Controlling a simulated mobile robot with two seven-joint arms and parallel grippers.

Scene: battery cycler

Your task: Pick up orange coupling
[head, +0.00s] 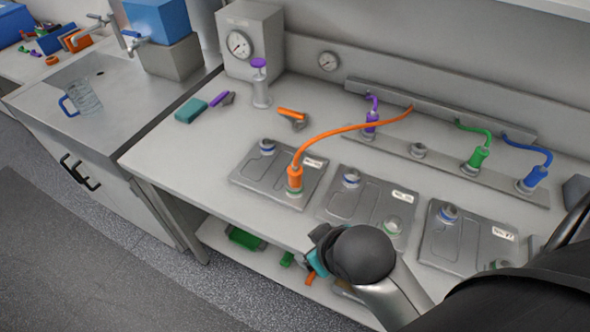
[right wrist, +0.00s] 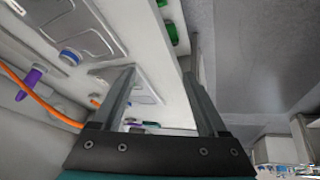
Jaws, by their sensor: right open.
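The orange coupling (head: 295,180) stands upright on a port of the left grey plate in the head view. An orange hose (head: 345,132) runs from its top to the rail at the back. In the right wrist view the orange hose (right wrist: 40,103) shows at the left, and a small orange part, perhaps the coupling, is mostly hidden behind a finger. My right gripper (head: 318,250) is at the bench's front edge, apart from the coupling, to its lower right. The right wrist view shows its two fingers (right wrist: 160,74) spread with nothing held. My left gripper is out of view.
Purple (head: 371,121), green (head: 477,157) and blue (head: 536,177) couplings stand on the back strip. The middle plate (head: 358,206) and right plate (head: 465,245) lie beside the left plate. A shelf with green items (head: 246,239) is below. The bench's front left is clear.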

